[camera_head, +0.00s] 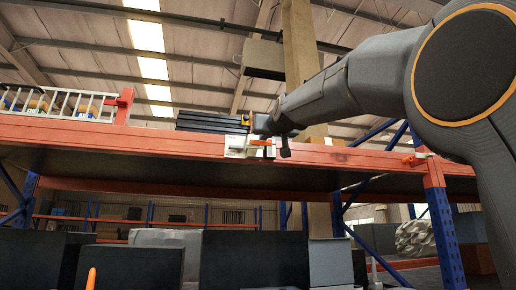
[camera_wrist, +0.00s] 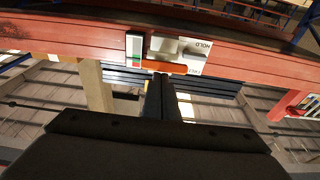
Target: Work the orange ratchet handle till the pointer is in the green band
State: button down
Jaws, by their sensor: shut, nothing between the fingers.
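The orange ratchet handle (camera_head: 261,142) is a short bar on a white unit (camera_head: 236,146) fixed to the front of the red shelf beam. In the wrist view the handle (camera_wrist: 164,67) lies across the edge of the white panel (camera_wrist: 192,50), which has a HOLD label. Beside it is a gauge strip (camera_wrist: 135,47) with a green part; I cannot make out the pointer. My gripper (camera_head: 285,146) is just right of the handle in the head view. In the wrist view its dark fingers (camera_wrist: 160,82) are together and empty, with their tips close to the handle; contact is unclear.
The red beam (camera_head: 120,138) runs across the view, with a black stack (camera_head: 210,122) above it behind the unit. A white rail (camera_head: 60,102) stands at left. Dark boxes (camera_head: 254,258) fill the space below. A blue upright (camera_head: 445,235) stands at right.

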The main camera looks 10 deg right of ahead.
jog(key=shift+w+f+b, duration=0.1)
jog(key=shift+f+b, duration=0.5)
jog(key=shift+b, duration=0.5)
jog(key=shift+w+f+b, duration=0.2)
jog(key=shift+f+b, duration=0.2)
jog(key=shift+f, duration=0.2)
jog(key=shift+r, duration=0.1)
notch_tip(320, 180, up, 5)
jog(key=s+p, duration=0.3)
jog(key=s+f+b, duration=0.3)
jog(key=s+f, duration=0.1)
jog(key=s, duration=0.5)
jog(key=shift+s+d+t, duration=0.15)
jog(key=shift+d+t, duration=0.05)
jog(key=shift+t, duration=0.1)
jog(key=shift+r, duration=0.1)
